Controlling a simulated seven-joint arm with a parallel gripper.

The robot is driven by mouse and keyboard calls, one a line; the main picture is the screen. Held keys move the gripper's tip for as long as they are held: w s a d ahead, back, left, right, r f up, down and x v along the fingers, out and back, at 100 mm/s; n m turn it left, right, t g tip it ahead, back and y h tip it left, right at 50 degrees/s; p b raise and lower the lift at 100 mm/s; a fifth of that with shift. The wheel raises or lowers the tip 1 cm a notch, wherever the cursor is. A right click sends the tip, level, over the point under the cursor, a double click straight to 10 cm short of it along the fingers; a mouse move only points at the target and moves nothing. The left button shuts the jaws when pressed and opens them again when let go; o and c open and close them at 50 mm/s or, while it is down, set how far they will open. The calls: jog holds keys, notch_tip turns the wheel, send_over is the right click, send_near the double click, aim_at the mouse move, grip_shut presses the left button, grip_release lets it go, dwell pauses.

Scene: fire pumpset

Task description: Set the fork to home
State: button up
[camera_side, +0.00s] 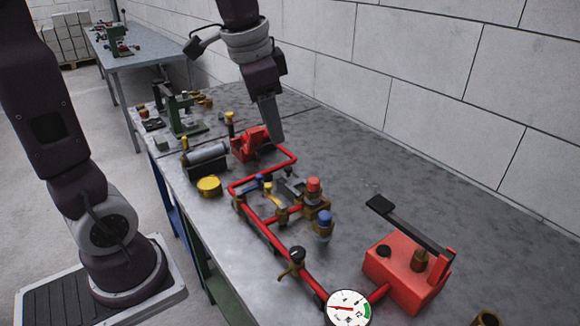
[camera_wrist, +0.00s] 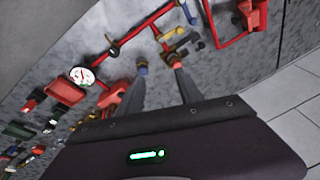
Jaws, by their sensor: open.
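No part stands out clearly as the fork, so I cannot tell which piece it is. The pumpset has a red pipe run (camera_side: 262,228) on the grey bench. My gripper (camera_side: 272,132) points down beside the red pump body (camera_side: 247,146) in the side view. In the wrist view, my gripper (camera_wrist: 160,80) is open with nothing visible between its fingers. Its tips overlap a blue cap and brass fittings there; contact cannot be told.
A red tank with a black lever (camera_side: 405,275) and a white gauge (camera_side: 347,308) stand at the front right. A grey cylinder (camera_side: 206,157), a brass cup (camera_side: 209,187) and a green vise (camera_side: 184,115) are to the left. Bench along the wall is clear.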

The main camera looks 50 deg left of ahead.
jog(key=w+a+f+m+g, duration=0.1)
jog(key=w+a+f, duration=0.25)
jog(key=w, duration=0.25)
jog(key=m+g, duration=0.2)
jog(key=m, duration=0.2)
send_over(288, 168)
jog(key=shift+h, duration=0.3)
notch_tip(288, 168, down, 12)
jog(key=shift+r, duration=0.2)
notch_tip(288, 168, down, 7)
jog(key=shift+w+a+r, duration=0.1)
jog(key=shift+f, duration=0.35)
jog(key=shift+c, duration=0.2)
grip_shut()
